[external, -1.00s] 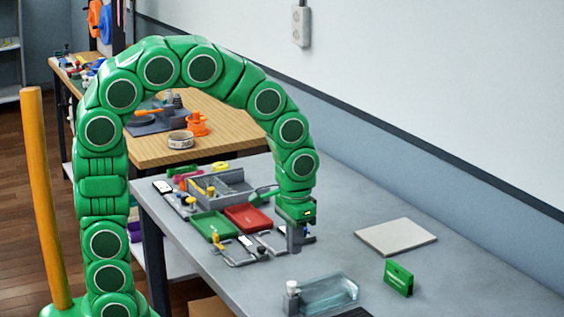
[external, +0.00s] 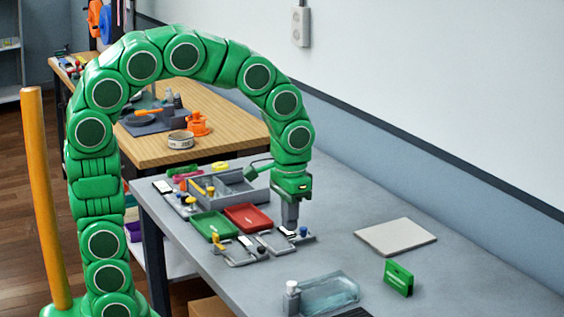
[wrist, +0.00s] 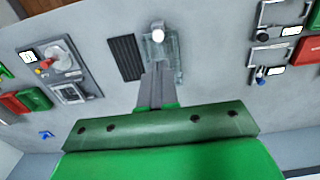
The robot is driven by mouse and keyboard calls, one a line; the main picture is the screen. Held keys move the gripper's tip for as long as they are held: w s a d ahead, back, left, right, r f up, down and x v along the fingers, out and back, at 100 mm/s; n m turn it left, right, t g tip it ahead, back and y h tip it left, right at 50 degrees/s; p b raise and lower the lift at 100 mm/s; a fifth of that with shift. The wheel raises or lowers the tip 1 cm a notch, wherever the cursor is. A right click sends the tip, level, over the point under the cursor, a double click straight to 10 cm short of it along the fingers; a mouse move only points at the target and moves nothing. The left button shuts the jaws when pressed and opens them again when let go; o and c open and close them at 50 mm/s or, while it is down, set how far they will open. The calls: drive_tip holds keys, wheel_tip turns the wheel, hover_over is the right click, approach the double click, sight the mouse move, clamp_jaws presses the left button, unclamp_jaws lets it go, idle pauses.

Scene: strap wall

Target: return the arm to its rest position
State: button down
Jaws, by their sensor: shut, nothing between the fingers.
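My green arm (external: 183,58) arches up and over from its base on the left and hangs down over the grey table (external: 320,260). My gripper (external: 290,222) points downward, shut and empty, close to the small fixtures beside the red tray (external: 248,217). I cannot tell its exact height above the table. In the wrist view the grey fingers of my gripper (wrist: 157,82) are together with nothing between them.
A green tray (external: 214,226), grey bins (external: 235,187) and several small latch plates stand around the gripper. A clear tray (external: 328,294) with a white-capped bottle, a green block (external: 398,278) and a pale board (external: 395,236) lie to the right. An orange post (external: 45,200) stands left.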

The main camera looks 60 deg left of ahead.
drive_tip(key=s+a, duration=0.4)
drive_tip(key=s, duration=0.7)
drive_tip(key=s+a+f+g, duration=0.1)
drive_tip(key=s+a, duration=0.3)
drive_tip(key=s, duration=0.8)
drive_tip(key=shift+s+a+g, duration=0.15)
drive_tip(key=shift+a+g, duration=0.15)
